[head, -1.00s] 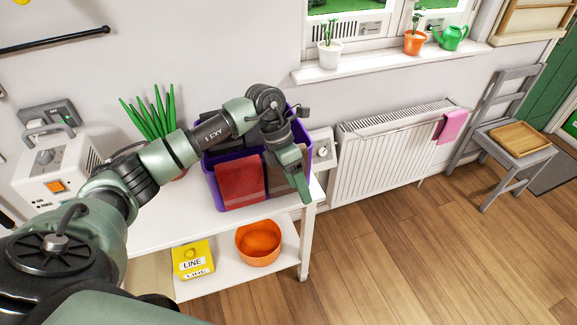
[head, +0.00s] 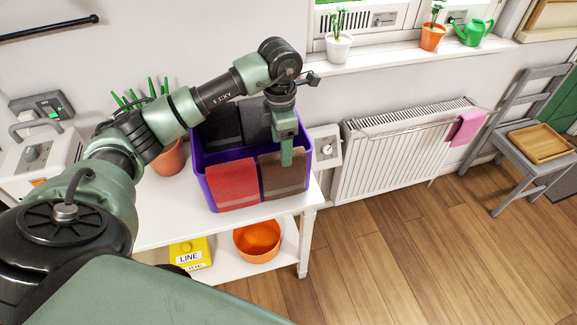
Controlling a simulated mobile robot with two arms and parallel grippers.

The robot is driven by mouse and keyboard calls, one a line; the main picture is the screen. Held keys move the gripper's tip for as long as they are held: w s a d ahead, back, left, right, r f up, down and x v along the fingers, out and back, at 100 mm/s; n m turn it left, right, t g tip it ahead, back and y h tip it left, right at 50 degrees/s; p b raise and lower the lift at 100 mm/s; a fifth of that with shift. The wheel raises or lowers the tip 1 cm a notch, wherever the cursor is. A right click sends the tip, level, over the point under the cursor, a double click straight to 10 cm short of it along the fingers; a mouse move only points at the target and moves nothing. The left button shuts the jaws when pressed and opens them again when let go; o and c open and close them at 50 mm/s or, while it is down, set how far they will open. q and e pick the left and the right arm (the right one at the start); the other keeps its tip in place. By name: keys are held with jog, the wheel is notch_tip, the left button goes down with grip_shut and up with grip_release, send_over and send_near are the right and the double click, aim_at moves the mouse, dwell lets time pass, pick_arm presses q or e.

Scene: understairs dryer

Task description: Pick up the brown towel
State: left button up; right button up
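The brown towel (head: 284,178) hangs over the front right of a purple bin (head: 206,188) on the white table. My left gripper (head: 286,156) points down over the bin's front rim, and its fingertips overlap the top of the brown towel in the picture. I see the fingers edge-on, so I cannot tell whether they are apart or whether they touch the towel. A red towel (head: 232,184) hangs beside the brown one on the left. Dark grey towels (head: 256,121) hang at the back of the bin, partly behind my arm. My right gripper is out of view.
The white table (head: 166,234) has a lower shelf with an orange bowl (head: 257,240) and a yellow box (head: 190,251). A potted plant (head: 170,157) stands left of the bin. A radiator (head: 395,155) and a grey chair (head: 520,150) stand to the right, with open floor before them.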

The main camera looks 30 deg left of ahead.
aim_at(283, 174)
pick_arm(q)
notch_tip(283, 174, down, 4)
jog(key=shift+s+r+p, duration=0.1)
jog(key=shift+r+p, duration=0.1)
jog(key=shift+p, duration=0.9)
jog(key=f, duration=0.2)
jog(key=shift+w+f+p, duration=0.25)
jog(key=shift+f+p, duration=0.05)
jog(key=shift+p, duration=0.05)
jog(key=shift+f, duration=0.35)
jog(key=shift+a, duration=0.1)
grip_shut()
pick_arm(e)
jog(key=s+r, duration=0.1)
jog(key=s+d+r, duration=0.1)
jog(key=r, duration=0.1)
